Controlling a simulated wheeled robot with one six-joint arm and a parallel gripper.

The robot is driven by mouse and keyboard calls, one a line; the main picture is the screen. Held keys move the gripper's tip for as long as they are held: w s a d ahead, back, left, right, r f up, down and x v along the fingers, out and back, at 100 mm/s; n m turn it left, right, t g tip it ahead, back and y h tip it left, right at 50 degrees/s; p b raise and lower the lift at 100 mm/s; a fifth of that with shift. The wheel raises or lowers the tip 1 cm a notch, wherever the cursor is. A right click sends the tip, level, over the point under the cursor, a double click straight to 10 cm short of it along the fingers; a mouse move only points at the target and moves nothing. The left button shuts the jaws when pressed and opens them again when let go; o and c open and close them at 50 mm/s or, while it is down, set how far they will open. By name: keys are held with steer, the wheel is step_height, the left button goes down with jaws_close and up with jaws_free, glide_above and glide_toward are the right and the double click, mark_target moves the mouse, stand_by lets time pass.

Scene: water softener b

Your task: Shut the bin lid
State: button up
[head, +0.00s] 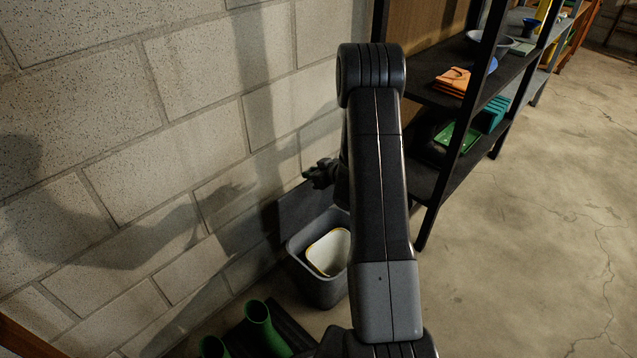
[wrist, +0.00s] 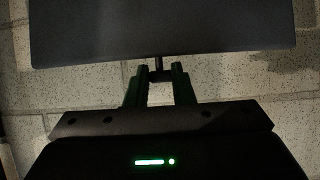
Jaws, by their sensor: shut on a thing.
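The grey bin (head: 318,288) stands on the floor by the block wall, open at the top, with a pale, light-rimmed liner or container (head: 328,252) inside. Its dark lid (head: 296,208) appears raised behind the opening, against the wall side. My gripper (head: 318,174) is at the lid's upper edge, partly hidden by my arm. In the wrist view the lid is a wide dark panel (wrist: 160,30) across the top. A small dark tab (wrist: 158,64) sticks out from its edge, and my gripper (wrist: 160,76) is shut on it.
Green boots (head: 260,325) stand on a dark mat in front of the bin at lower left. A black shelf unit (head: 440,185) with folded orange cloths (head: 453,80) and a green tray (head: 456,137) stands to the right. Open concrete floor (head: 540,240) lies at the right.

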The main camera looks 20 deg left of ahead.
steer(key=shift+s+d+f, duration=0.1)
steer(key=shift+s+d, duration=0.15)
steer(key=shift+d, duration=0.45)
steer(key=shift+s+d+f, duration=0.1)
steer(key=shift+s+d, duration=0.2)
steer(key=shift+d, duration=0.4)
steer(key=shift+s+d, duration=0.25)
steer(key=shift+d, duration=0.55)
steer(key=s+d+f+b, duration=0.2)
steer(key=d, duration=0.4)
steer(key=shift+s+d+f, duration=0.2)
steer(key=shift+f, duration=0.05)
steer(key=s+d+f+b, duration=0.2)
steer(key=d+f+b, duration=0.1)
steer(key=d+f, duration=0.1)
steer(key=shift+d+f, duration=0.25)
steer(key=shift+d, duration=0.5)
